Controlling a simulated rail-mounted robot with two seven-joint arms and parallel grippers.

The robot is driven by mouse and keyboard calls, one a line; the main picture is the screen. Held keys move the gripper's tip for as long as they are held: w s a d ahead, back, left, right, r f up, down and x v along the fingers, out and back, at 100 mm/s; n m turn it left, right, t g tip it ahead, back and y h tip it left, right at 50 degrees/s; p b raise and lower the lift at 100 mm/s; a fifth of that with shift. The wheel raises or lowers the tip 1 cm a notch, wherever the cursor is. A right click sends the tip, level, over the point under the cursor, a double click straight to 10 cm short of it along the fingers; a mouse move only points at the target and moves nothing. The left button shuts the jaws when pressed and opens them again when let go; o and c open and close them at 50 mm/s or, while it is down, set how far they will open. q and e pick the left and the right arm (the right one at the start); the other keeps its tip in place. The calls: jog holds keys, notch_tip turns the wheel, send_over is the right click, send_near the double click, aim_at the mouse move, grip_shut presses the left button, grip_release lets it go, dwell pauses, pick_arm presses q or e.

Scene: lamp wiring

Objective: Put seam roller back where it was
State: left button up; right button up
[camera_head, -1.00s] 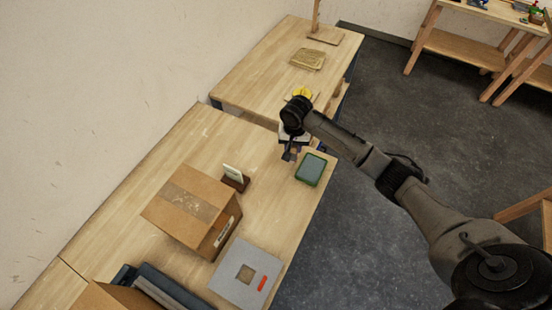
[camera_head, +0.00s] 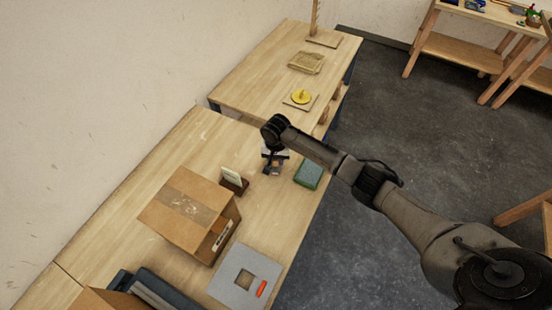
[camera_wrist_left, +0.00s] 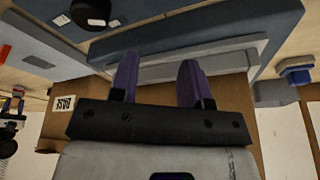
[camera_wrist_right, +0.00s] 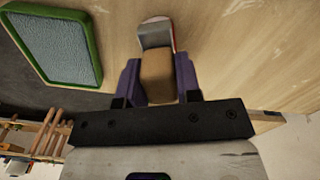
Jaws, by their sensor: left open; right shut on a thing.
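My right gripper (camera_wrist_right: 157,70) is shut on the seam roller (camera_wrist_right: 157,77), as far as I can tell. Its brown block-like part sits between the purple fingers, and a pale, red-edged part shows beyond it. In the head view the right gripper (camera_head: 274,160) is over the near bench, left of the green-rimmed tray (camera_head: 309,174). I cannot tell whether the held thing touches the bench. My left gripper (camera_wrist_left: 158,65) shows only in its own wrist view, open and empty, with cardboard and grey-blue things beyond its fingers.
A cardboard box (camera_head: 188,213) and a card in a dark holder (camera_head: 233,181) stand left of the right gripper. A grey plate with a square hole (camera_head: 240,283) lies nearer. The far bench holds a yellow disc (camera_head: 301,97) on a board and a woven tray (camera_head: 306,63).

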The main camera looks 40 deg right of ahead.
pick_arm(q)
jog(key=shift+d, duration=0.1)
pick_arm(e)
jog(key=shift+f, duration=0.1)
pick_arm(q)
jog(key=shift+d, duration=0.15)
pick_arm(e)
jog(key=o, duration=1)
jog(key=shift+c, duration=0.2)
notch_tip(320, 180, up, 11)
jog(key=shift+w+f+p, duration=0.1)
jog(key=shift+p, duration=0.5)
pick_arm(q)
jog(key=shift+r, duration=0.65)
pick_arm(e)
jog(key=shift+r, duration=0.8)
